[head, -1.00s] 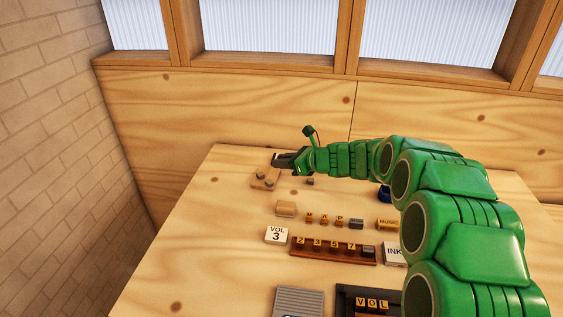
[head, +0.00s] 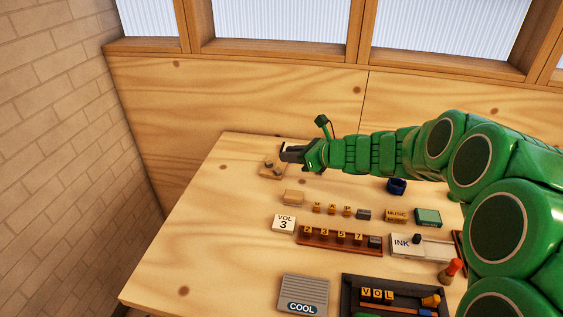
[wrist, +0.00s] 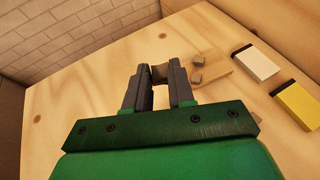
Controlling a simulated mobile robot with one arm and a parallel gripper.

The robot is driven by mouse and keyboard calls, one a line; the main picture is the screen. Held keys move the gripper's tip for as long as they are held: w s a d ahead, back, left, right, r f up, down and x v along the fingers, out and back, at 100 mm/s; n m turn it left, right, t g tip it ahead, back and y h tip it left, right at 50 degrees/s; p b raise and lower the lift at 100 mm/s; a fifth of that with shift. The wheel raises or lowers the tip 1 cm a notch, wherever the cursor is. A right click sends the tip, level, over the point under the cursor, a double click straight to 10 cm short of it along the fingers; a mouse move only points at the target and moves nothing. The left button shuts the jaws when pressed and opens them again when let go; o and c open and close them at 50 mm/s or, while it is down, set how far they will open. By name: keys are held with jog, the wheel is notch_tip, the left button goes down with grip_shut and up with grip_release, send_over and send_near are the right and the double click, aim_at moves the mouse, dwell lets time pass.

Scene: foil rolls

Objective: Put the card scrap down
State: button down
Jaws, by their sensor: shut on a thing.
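My gripper (head: 286,152) is at the far left part of the table, by the wooden board (head: 264,174) with small grey lumps on it. In the wrist view, the gripper (wrist: 159,76) is shut on a small tan piece, the card scrap (wrist: 159,72), which shows between the fingertips. Most of the scrap is hidden by the fingers, and in the head view I cannot make it out. The board (wrist: 217,76) lies just right of the fingers in the wrist view. I cannot tell whether the scrap touches the table.
A white box (wrist: 255,64) and a yellow box (wrist: 297,103) stand right of the board. The table's left side is clear.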

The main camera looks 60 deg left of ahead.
jog(key=s+r, duration=0.1)
send_over(275, 167)
jog(key=d, duration=0.3)
jog(key=f, duration=0.8)
jog(key=shift+w+f, duration=0.1)
jog(key=shift+w, duration=0.15)
jog(key=shift+w+a+f, duration=0.2)
jog(key=shift+a+f, duration=0.2)
jog(key=shift+w+a+f, duration=0.1)
jog(key=shift+a+f, duration=0.1)
jog(key=shift+f, duration=1.65)
jog(key=shift+f, duration=0.45)
jog(key=c, duration=1)
grip_release()
jog(key=shift+o, duration=0.2)
